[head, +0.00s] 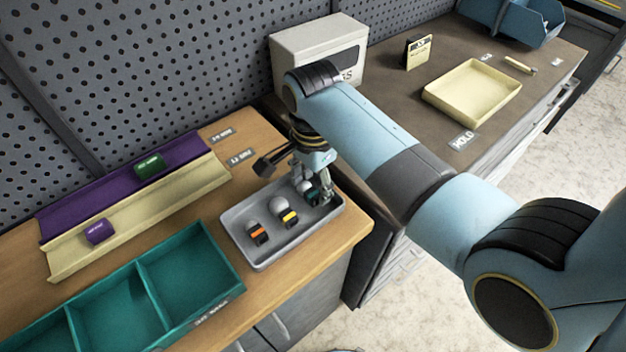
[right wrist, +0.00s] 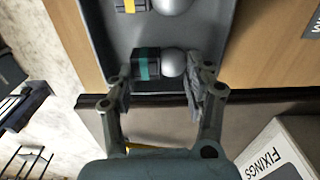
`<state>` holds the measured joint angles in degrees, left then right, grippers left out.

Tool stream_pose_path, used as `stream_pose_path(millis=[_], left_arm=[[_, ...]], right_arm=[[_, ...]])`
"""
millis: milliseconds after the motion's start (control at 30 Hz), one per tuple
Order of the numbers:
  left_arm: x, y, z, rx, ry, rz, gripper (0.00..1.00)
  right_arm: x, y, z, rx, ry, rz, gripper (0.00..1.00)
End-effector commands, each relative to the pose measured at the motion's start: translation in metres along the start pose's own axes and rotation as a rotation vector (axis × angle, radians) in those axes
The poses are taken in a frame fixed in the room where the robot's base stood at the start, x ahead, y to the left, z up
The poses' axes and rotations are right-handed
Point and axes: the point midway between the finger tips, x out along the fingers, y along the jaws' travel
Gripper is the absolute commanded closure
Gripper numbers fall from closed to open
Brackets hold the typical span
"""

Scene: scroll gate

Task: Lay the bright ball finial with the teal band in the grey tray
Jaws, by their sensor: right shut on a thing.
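The bright ball finial with the teal band (head: 313,193) is at the far right end of the grey tray (head: 300,240). In the right wrist view, the finial (right wrist: 171,63) lies on its side, with a silver ball and a dark body crossed by a teal band. My right gripper (head: 322,190) is shut on it, with a finger at each end, in the right wrist view (right wrist: 160,80). The finial is inside the tray's outline, close to the end wall. I cannot tell whether it touches the floor. My left gripper is out of view.
The tray also holds an orange-banded finial (head: 257,231) and a yellow-banded finial (head: 288,214). A teal divided bin (head: 190,275) stands to the left. Purple and cream channels (head: 140,205) lie behind it. A white box (head: 318,45) and a cream tray (head: 472,92) are farther back.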

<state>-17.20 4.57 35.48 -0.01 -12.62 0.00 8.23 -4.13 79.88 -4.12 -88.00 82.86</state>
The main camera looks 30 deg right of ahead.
Motion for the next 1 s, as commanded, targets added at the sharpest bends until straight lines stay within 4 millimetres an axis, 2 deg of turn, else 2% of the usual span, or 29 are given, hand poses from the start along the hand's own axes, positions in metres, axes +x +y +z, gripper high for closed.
stream_pose_path(millis=[533,567,600,733,1000], left_arm=[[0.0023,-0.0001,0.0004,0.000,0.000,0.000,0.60],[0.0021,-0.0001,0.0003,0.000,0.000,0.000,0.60],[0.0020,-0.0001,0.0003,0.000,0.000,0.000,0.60],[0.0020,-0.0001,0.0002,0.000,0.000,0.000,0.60],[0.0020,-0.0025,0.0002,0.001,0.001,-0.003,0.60]], right_arm=[[0.0074,-0.0003,-0.0001,0.000,0.000,-0.001,0.88],[0.0070,-0.0004,-0.0001,0.000,0.000,-0.001,0.44],[0.0069,-0.0004,-0.0001,0.000,0.000,-0.001,0.39],[0.0070,-0.0003,-0.0001,0.000,0.000,-0.001,0.22],[0.0068,0.0001,0.0000,0.000,0.000,0.000,0.21]])
